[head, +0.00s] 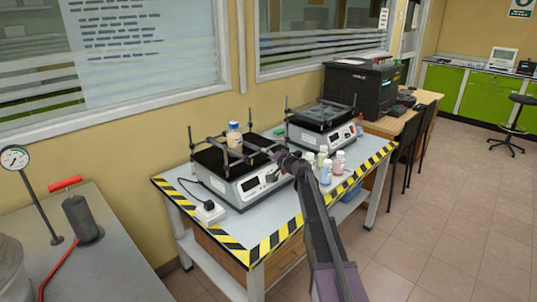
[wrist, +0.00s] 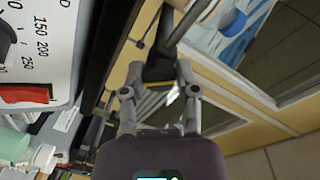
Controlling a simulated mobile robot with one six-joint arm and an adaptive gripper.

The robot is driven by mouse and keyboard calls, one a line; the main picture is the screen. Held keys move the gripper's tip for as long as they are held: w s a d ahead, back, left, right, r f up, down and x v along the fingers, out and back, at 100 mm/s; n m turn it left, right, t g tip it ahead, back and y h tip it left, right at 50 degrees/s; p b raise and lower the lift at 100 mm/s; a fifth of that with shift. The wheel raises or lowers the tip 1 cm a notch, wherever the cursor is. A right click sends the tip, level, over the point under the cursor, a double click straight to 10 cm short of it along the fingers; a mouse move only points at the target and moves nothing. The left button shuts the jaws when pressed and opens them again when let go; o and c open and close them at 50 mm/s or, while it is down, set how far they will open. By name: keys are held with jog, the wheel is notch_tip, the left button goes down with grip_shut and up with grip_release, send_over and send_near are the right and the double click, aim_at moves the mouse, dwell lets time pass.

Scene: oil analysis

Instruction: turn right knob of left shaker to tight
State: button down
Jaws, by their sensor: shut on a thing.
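The left shaker (head: 240,186) stands on the striped-edge table, with a black platform and upright posts. A bottle with amber contents (head: 234,138) is on its platform. My gripper (head: 277,153) reaches in at the shaker's right side, at platform height. In the wrist view, my gripper (wrist: 158,88) is shut on the right knob (wrist: 158,71), a dark piece at the end of a rod. My gripper largely covers the knob in the head view, and whether it is tight cannot be seen. The shaker's dial panel (wrist: 40,60) is at left in the wrist view.
The right shaker (head: 322,128) stands behind, to the right. Several small bottles (head: 338,161) stand close to my arm on the table's right part. A power strip (head: 209,211) lies front left. A black machine (head: 360,90) stands farther back.

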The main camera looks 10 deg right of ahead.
jog(key=m, duration=0.4)
jog(key=shift+m+g+y, duration=0.3)
jog(key=shift+m, duration=1.7)
jog(key=shift+c, duration=1.8)
grip_release()
